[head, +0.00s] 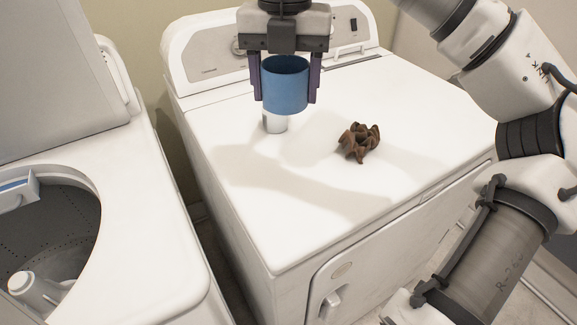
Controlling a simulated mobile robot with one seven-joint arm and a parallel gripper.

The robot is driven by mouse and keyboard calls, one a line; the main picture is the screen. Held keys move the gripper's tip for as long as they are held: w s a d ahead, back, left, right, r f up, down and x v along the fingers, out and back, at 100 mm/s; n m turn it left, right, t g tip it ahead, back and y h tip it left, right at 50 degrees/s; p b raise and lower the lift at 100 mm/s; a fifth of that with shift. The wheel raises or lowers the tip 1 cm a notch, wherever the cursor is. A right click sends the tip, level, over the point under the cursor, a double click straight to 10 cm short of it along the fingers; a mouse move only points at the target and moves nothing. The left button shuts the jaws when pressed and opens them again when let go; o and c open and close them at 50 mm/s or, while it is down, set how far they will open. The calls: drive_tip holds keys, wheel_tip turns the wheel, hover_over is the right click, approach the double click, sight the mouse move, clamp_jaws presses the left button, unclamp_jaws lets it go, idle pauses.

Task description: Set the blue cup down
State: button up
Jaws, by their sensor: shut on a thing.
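The blue cup (286,88) is upright in my gripper (285,97). My gripper points down and is shut on the cup, one dark finger on each side of it. The cup is over the rear part of the white dryer top (235,138). Its lower edge overlaps a small white and grey cylinder (274,123) in the picture. I cannot tell whether the two touch or how high the cup is above the surface.
A brown crumpled object (359,142) lies on the dryer top, right of the cup. The dryer's control panel (210,62) rises at the back. The front of the dryer top is clear. An open washer (150,215) stands to the left, across a narrow gap.

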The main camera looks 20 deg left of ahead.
sight(287, 178)
wheel_tip(287, 178, down, 16)
drive_tip(key=shift+b, duration=0.6)
drive_tip(key=shift+f, duration=0.1)
drive_tip(key=o, duration=0.9)
drive_tip(key=shift+f, duration=0.1)
drive_tip(key=shift+o, duration=0.2)
drive_tip(key=shift+w, duration=0.1)
wheel_tip(287, 178, up, 12)
drive_tip(key=shift+r+p, duration=0.25)
drive_tip(key=shift+p, duration=0.15)
